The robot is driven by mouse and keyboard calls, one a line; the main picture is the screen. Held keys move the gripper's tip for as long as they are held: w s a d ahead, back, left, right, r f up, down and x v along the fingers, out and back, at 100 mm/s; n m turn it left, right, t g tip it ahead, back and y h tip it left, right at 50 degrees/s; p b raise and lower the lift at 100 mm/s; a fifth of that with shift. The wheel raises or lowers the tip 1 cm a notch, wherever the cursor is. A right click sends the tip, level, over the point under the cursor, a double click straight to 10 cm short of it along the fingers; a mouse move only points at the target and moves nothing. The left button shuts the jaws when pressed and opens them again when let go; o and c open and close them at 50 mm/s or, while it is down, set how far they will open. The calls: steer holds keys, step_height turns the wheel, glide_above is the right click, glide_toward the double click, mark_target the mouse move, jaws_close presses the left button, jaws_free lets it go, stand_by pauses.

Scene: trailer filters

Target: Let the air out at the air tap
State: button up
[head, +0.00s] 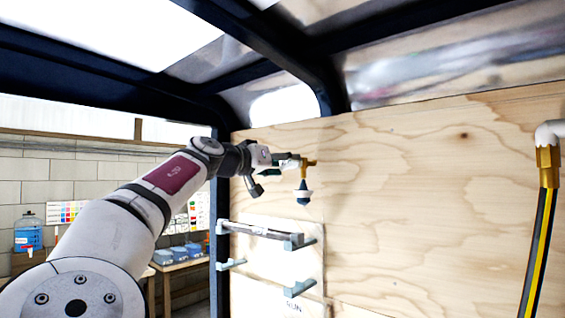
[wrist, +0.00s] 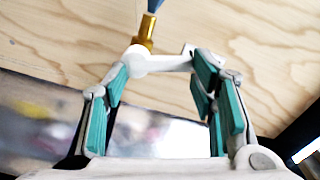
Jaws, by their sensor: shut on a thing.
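The air tap shows in the head view as a brass fitting (head: 310,162) on the plywood wall, with a dark blue cone and white ring (head: 303,195) hanging below it. In the wrist view the brass fitting (wrist: 146,30) is at the top, with part of the blue piece (wrist: 156,5) cut off by the edge. My gripper (head: 285,160) is at the tap, just left of the brass. In the wrist view my gripper (wrist: 163,66) has its teal-padded fingers either side of a white piece (wrist: 165,62) joined to the brass. I cannot tell whether this is pipe or lever.
Brackets (head: 300,288) and a rail (head: 255,230) stick out from a pale panel below the tap. A black and yellow hose (head: 539,250) hangs from a brass fitting (head: 548,165) at right. Dark blue beams (head: 290,55) run overhead. The plywood between tap and hose is clear.

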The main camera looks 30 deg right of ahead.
steer(key=n, duration=0.3)
steer(key=f+n, duration=0.1)
steer(key=n, duration=0.2)
steer(key=shift+s+f, duration=0.15)
steer(key=shift+s, duration=0.05)
steer(key=n, duration=0.5)
steer(key=shift+s+d+f+n, duration=0.2)
steer(key=shift+s+f+n, duration=0.15)
steer(key=shift+f+n, duration=0.05)
steer(key=o, duration=1.1)
steer(key=shift+o, duration=0.2)
steer(key=v, duration=1.2)
